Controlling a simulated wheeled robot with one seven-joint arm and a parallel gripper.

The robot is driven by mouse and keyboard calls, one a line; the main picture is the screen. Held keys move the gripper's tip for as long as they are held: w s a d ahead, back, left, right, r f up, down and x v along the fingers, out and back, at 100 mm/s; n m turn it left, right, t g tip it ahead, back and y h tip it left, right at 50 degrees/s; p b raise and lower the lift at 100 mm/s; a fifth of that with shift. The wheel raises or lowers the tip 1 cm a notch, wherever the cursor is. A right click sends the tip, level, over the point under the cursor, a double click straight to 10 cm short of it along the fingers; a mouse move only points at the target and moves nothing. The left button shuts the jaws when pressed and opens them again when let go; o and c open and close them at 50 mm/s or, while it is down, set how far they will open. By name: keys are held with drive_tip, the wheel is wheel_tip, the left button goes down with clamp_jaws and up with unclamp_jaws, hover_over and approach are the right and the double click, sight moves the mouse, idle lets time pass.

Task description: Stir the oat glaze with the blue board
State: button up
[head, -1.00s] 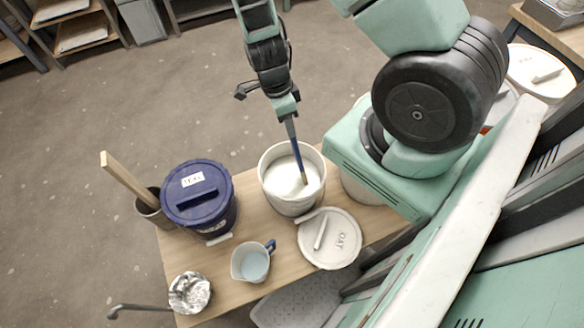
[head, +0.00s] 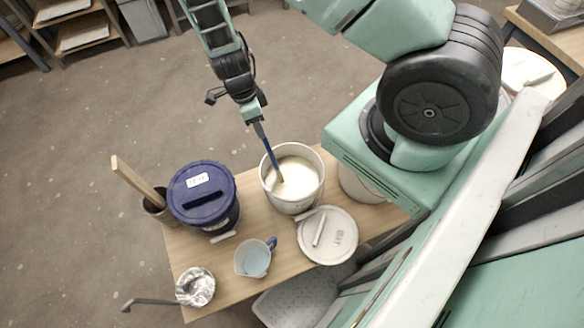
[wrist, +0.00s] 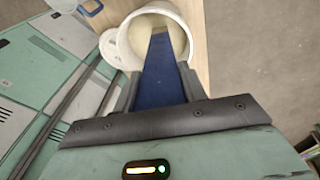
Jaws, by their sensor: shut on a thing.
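The oat glaze bucket (head: 292,203) is white and stands uncovered on the wooden table, with creamy glaze (head: 297,177) inside. The blue board (head: 270,154) is held by my gripper (head: 257,122) and slants down into the bucket. Its lower end is in or at the glaze near the left side. In the wrist view my gripper (wrist: 160,98) is shut on the blue board (wrist: 159,75), which reaches into the open bucket mouth (wrist: 176,22). The white lid marked OAT (head: 330,240) lies flat on the table beside the bucket.
A dark blue lidded bucket (head: 203,200) stands to the left. A pot (head: 155,207) with a wooden board (head: 133,178) is beyond it. A jug (head: 252,262) and a foil-like crumpled thing (head: 196,287) are at the front. Another white bucket (head: 357,188) stands close on the right.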

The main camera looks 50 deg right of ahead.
wheel_tip(320, 180, up, 17)
drive_tip(key=p, duration=1.5)
drive_tip(key=shift+d+f, duration=0.15)
drive_tip(key=shift+d, duration=0.3)
drive_tip(key=shift+s, duration=0.1)
idle(0.6)
drive_tip(key=shift+r+p, duration=1.3)
drive_tip(key=shift+r, duration=1.2)
